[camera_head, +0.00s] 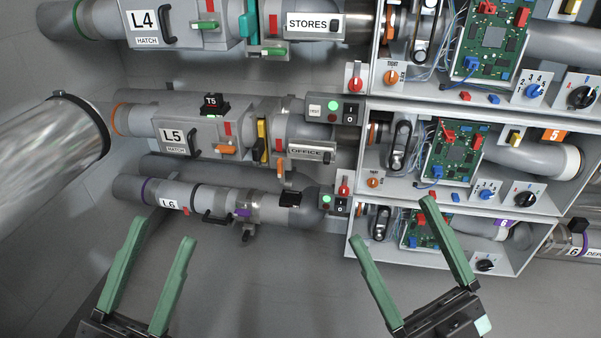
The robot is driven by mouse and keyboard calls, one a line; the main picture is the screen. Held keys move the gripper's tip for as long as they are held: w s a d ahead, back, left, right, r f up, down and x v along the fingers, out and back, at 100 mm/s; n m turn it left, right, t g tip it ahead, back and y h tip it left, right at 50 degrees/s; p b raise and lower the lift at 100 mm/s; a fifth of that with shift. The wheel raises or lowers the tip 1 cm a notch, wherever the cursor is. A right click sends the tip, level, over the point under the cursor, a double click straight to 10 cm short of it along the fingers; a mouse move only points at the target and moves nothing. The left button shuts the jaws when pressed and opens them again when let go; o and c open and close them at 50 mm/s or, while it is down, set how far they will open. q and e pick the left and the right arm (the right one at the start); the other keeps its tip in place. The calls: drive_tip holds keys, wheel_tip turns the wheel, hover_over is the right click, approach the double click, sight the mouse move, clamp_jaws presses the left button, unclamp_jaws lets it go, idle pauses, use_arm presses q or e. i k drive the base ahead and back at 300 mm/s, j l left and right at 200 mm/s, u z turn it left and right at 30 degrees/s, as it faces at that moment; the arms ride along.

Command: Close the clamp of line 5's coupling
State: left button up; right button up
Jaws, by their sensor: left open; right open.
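Line 5's tube (185,132) runs across the middle row and carries a white L5 hatch plate (178,141). To its right a yellow upright piece (262,140) stands at the joint before the OFFICE section. An orange lever (281,166) hangs down just right of that piece, and another orange handle (226,150) lies flat to its left. I cannot tell for sure which is the coupling clamp, or its state. My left gripper (161,234) is open and empty, low at left. My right gripper (393,221) is open and empty, in front of the lowest cabinet. Both are apart from line 5.
Line 4's tube (95,19) runs above and line 6's tube (130,189) below. A cabinet (436,108) with circuit boards and dials fills the right. Free room lies below line 6, between the grippers.

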sight(280, 163)
drive_tip(key=i+l+u, duration=0.1)
drive_tip(key=i+l, duration=0.7)
drive_tip(key=l, duration=0.3)
drive_tip(key=i+j+u, duration=0.05)
